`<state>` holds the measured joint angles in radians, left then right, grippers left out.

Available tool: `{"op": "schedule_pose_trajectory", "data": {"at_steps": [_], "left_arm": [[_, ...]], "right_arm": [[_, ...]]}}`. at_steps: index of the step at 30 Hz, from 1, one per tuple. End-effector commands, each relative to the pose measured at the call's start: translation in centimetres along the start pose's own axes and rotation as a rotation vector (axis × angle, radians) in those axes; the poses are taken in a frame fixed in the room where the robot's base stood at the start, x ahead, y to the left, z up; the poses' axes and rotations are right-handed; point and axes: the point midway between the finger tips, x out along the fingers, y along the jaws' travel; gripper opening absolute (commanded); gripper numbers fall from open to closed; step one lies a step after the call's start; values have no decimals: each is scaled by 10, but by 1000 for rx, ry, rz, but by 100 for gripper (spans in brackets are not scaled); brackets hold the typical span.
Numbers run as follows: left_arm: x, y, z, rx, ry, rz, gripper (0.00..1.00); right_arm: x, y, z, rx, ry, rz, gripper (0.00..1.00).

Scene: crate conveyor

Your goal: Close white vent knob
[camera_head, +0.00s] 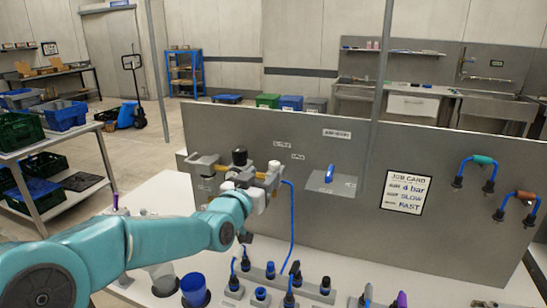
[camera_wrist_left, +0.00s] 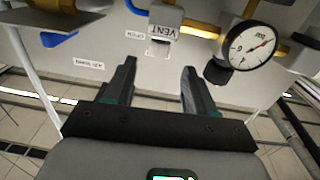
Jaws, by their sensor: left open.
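The white vent knob (camera_head: 274,166) shows in the head view on the brass and grey pipe fitting, right of a black knob (camera_head: 239,157). In the left wrist view, which looks upside down, a pale block marked VENT (camera_wrist_left: 164,28) sits at the top middle. My left gripper (camera_wrist_left: 160,68) is open, and nothing shows between its fingers. Its fingertips are below the VENT block in that picture, apart from it. In the head view my left wrist (camera_head: 250,196) is in front of the fitting and hides part of it; the fingers cannot be made out. My right gripper is not in view.
A round pressure gauge (camera_wrist_left: 247,46) is right of the fingers in the left wrist view, close to them. A blue hose (camera_head: 292,220) hangs from the fitting. A grey panel (camera_head: 450,165) stands behind. Blue and grey connectors (camera_head: 270,270) line the white table below.

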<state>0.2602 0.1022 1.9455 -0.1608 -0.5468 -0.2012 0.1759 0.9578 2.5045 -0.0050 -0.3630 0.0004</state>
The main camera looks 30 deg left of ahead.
Motion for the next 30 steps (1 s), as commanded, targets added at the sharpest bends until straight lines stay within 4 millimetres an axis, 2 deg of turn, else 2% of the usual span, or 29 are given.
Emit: {"op": "schedule_pose_trajectory", "data": {"at_steps": [3, 10, 15, 23, 26, 27, 28, 30], "left_arm": [[30, 0, -3, 0, -2, 1, 55], [71, -1, -2, 0, -1, 1, 55], [83, -3, -1, 0, 0, 1, 55], [84, -3, 0, 0, 0, 1, 55], [84, -3, 0, 0, 0, 1, 26], [84, -3, 0, 0, 0, 1, 13], [84, -3, 0, 0, 0, 1, 6], [84, -3, 0, 0, 0, 1, 6]], "right_arm": [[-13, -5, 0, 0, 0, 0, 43], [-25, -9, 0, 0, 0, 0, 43], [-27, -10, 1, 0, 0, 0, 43], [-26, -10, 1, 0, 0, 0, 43], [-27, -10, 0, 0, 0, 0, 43], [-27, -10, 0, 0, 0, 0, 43], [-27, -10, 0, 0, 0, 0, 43], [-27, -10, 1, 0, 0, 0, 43]]}}
